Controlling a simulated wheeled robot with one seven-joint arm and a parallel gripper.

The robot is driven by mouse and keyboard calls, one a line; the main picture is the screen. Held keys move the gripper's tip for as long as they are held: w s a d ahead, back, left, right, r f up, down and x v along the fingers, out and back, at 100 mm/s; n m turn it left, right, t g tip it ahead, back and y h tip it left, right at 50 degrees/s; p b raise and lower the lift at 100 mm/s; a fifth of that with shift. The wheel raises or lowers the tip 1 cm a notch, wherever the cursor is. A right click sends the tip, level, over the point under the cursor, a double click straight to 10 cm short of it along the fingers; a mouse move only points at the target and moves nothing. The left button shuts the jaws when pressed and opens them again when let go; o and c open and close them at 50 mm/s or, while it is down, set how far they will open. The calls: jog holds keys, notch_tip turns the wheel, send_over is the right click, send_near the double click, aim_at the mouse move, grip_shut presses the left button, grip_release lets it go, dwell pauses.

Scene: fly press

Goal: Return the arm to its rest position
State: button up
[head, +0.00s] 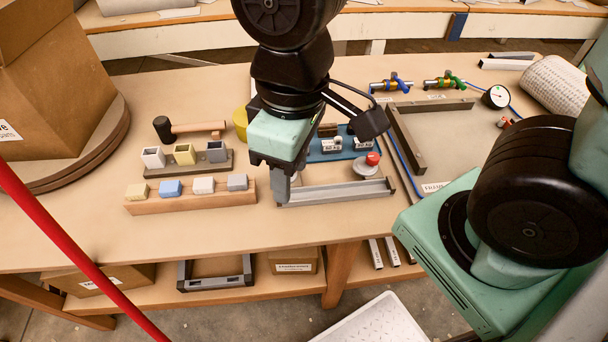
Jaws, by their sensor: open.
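My gripper (282,186) hangs from the arm over the middle of the wooden workbench (80,225), fingers pointing down. The jaws are open and I see nothing held between them. The near finger covers part of the view, so the gap between the fingers is hard to make out. The fingertips are close to the left end of a grey metal channel (335,192) on the bench; I cannot tell whether they touch it. A round base with a red knob (373,158) stands just right of the gripper.
Left of the gripper are a wooden block rack (190,201), a rack of small cups (187,164) and a mallet (196,127). Behind is a blue tray (320,153). A metal angle frame (403,140) and gauge (496,96) lie right. A large carton (55,75) stands far left.

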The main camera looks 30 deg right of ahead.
jog(key=shift+s+d+f, duration=0.1)
jog(key=shift+s+d, duration=0.05)
jog(key=shift+s, duration=0.45)
jog(key=shift+s+d+f, duration=0.1)
jog(key=shift+s+d, duration=0.05)
jog(key=shift+s, duration=0.45)
notch_tip(320, 180, up, 3)
jog(key=p, duration=0.2)
jog(key=shift+p, duration=0.4)
